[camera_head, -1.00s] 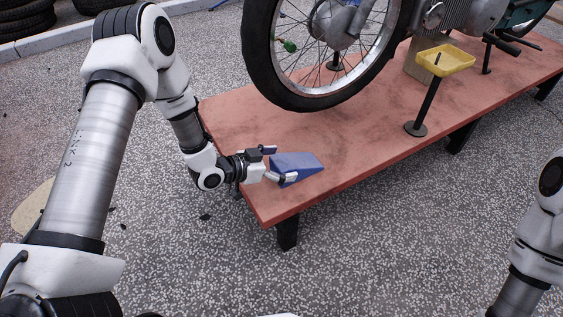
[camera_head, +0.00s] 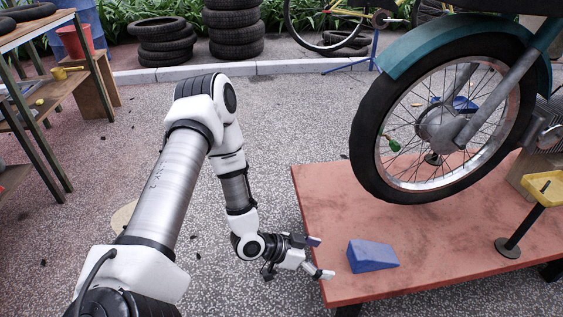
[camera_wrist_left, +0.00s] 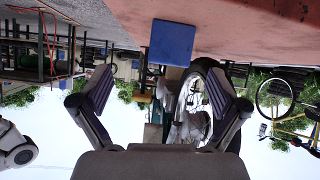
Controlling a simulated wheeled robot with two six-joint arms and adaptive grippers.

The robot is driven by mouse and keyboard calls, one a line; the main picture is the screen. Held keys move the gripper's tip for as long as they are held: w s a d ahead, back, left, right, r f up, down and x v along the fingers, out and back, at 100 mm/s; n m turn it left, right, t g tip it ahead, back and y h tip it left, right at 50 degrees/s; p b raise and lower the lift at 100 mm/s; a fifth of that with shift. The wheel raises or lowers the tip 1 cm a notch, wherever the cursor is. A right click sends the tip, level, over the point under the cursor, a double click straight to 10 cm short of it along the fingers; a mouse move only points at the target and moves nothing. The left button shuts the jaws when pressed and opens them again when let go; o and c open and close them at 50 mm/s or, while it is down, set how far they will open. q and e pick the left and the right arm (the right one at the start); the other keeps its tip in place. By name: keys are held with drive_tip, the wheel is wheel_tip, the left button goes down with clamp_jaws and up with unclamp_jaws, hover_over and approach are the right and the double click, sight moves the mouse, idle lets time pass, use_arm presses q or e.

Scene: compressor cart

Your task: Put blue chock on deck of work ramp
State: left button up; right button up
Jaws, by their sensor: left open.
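The blue chock (camera_head: 371,256) is a wedge lying on the red deck of the work ramp (camera_head: 330,215), near its front left corner. Its blue end face (camera_wrist_left: 172,42) also shows in the left wrist view, between and ahead of the fingers. My left gripper (camera_head: 318,257) is open and empty, just left of the chock and apart from it, at the ramp's left edge. In the left wrist view its two fingers (camera_wrist_left: 160,95) are spread wide. My right gripper is out of view.
A motorcycle's front wheel (camera_head: 365,150) stands over the ramp behind the chock. A yellow tray (camera_head: 543,188) on a black post is at the right. Stacked tires (camera_head: 236,30) and a shelf rack (camera_head: 35,110) stand farther back.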

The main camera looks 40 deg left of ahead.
use_arm(q)
drive_tip(key=s+d+f+n+g+y, duration=0.1)
drive_tip(key=s+f+n+g+y, duration=0.2)
drive_tip(key=s, duration=0.7)
drive_tip(key=s+d+f+n+g+y, duration=0.1)
drive_tip(key=s+f+n+g+y, duration=0.2)
drive_tip(key=s+f+g, duration=0.3)
drive_tip(key=s+f+y, duration=0.1)
drive_tip(key=s, duration=0.4)
drive_tip(key=shift+f+n, duration=0.3)
drive_tip(key=shift+f, duration=0.05)
